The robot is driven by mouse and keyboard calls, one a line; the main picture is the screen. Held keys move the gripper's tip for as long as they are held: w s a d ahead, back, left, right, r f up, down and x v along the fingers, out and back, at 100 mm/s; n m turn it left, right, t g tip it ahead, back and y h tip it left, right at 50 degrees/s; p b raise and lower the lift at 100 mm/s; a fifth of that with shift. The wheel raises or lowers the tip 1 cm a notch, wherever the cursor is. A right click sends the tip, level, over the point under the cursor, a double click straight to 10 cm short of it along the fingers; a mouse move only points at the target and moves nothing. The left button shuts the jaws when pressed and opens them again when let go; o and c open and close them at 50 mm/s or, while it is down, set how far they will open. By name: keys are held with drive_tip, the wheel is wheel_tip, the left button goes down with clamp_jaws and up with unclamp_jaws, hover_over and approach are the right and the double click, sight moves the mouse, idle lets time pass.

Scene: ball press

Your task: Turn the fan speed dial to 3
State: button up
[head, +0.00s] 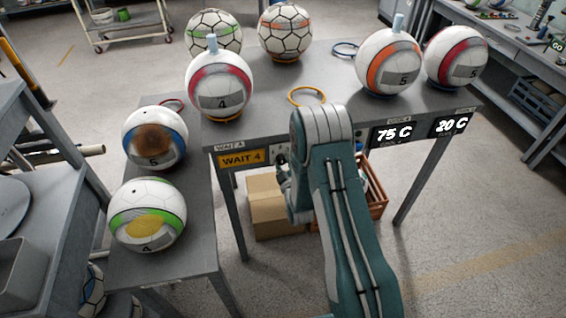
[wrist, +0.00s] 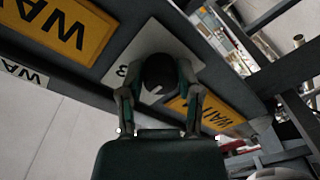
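The dial (wrist: 160,74) is a round black knob with a pale pointer mark, on a white plate (wrist: 122,58) under the table edge. One digit, which looks like a 3, shows on the plate left of the knob in the wrist view; other markings are hidden. My gripper (wrist: 160,88) has one finger on each side of the knob, with the tips close to its sides. I cannot tell whether both tips touch it. In the head view my gripper (head: 283,178) is mostly behind my forearm, below the table's front edge, and the knob is hidden.
Several balls, including an orange-striped one (head: 389,62), rest on the grey table (head: 325,75). A cardboard box (head: 268,208) stands below.

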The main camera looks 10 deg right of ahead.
drive_tip(key=shift+a, duration=0.2)
clamp_jaws()
drive_tip(key=shift+m, duration=0.3)
drive_tip(key=m, duration=0.4)
drive_tip(key=shift+w+r+m, duration=0.1)
drive_tip(key=shift+m, duration=0.2)
drive_tip(key=m, duration=0.4)
drive_tip(key=shift+r+m, duration=0.1)
drive_tip(key=shift+m, duration=0.3)
drive_tip(key=o, duration=0.9)
unclamp_jaws()
drive_tip(key=shift+o, duration=0.2)
